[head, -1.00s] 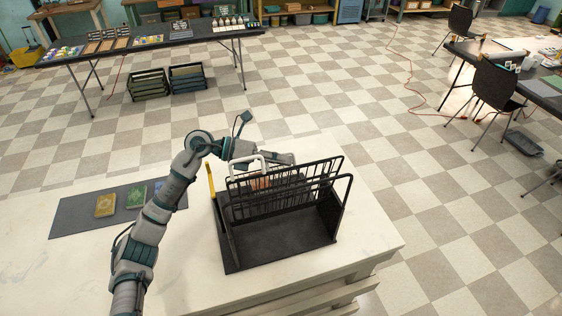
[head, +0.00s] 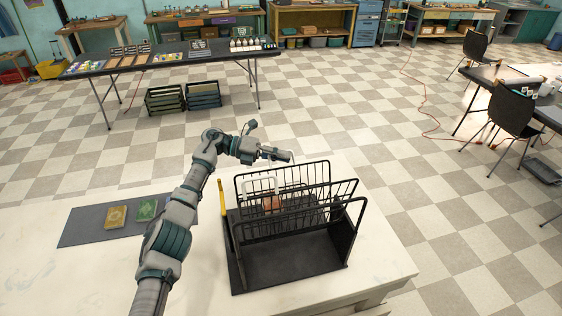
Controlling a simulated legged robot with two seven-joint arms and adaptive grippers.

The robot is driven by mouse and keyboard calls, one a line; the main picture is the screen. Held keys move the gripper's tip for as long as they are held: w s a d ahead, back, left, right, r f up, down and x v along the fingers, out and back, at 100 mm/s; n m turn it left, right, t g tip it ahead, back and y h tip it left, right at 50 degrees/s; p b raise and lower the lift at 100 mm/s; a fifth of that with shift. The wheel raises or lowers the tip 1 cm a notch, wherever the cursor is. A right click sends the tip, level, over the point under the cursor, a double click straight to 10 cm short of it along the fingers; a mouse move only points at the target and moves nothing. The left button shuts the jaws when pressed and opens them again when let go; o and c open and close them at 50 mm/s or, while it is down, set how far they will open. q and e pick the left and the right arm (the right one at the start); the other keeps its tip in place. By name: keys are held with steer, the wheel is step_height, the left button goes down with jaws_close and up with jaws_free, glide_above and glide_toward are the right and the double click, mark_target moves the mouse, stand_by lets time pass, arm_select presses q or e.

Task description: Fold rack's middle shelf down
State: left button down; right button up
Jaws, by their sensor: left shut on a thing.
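The black wire rack (head: 291,262) stands on the white table. Its wire middle shelf (head: 310,178) stands raised, nearly upright, above the solid base. My left gripper (head: 287,156) is at the top edge of this raised shelf, at the rack's far side. It is shut on the shelf's edge, though its fingertips are small and the exact contact is hard to see. A white handle-like loop (head: 260,180) and a reddish-brown block (head: 271,203) show through the wires. A yellow upright piece (head: 222,199) stands at the rack's left side. My right gripper is out of view.
A dark mat (head: 88,228) with a yellow soap block (head: 115,217) and a green one (head: 147,209) lies left of the rack, partly behind my left arm. Bare tabletop (head: 60,280) lies at the front left. The checkered floor is beyond the table's right edge.

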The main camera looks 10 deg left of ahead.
arm_select(q)
steer(key=shift+w+r+b, duration=0.1)
steer(key=shift+w+b, duration=0.3)
steer(key=shift+w, duration=0.2)
steer(key=shift+a+r, duration=0.1)
steer(key=c, duration=1.3)
jaws_free()
steer(key=shift+w, duration=0.1)
steer(key=shift+o, duration=0.2)
steer(key=shift+w+d+f, duration=0.1)
steer(key=shift+d+f, duration=0.15)
steer(key=shift+d, duration=0.15)
